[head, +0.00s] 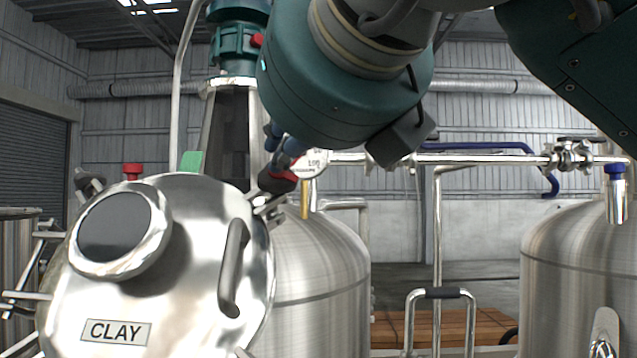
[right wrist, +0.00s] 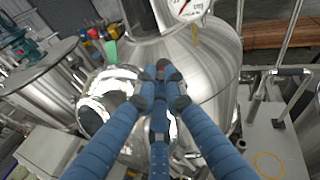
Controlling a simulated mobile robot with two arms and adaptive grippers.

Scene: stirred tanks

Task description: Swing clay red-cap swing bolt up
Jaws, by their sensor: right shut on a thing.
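The clay tank's lid (head: 190,290), a shiny round cover with a CLAY label (head: 115,332), a dark round window and a curved handle, faces me at the left of the head view. The red-cap swing bolt (head: 277,183) is at the lid's upper right edge. My right gripper (head: 281,160) reaches down to it from above and is shut on its red cap. In the right wrist view the blue fingers (right wrist: 162,88) meet at the middle, with a bit of red between the tips; they hide most of the bolt. My left gripper is in neither view.
Another red knob (head: 132,171) stands behind the lid at the left. A dial gauge (head: 311,162) is just right of my gripper. A steel tank (head: 325,270) stands behind the lid, and another tank (head: 570,260) with a blue-capped fitting is at the right.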

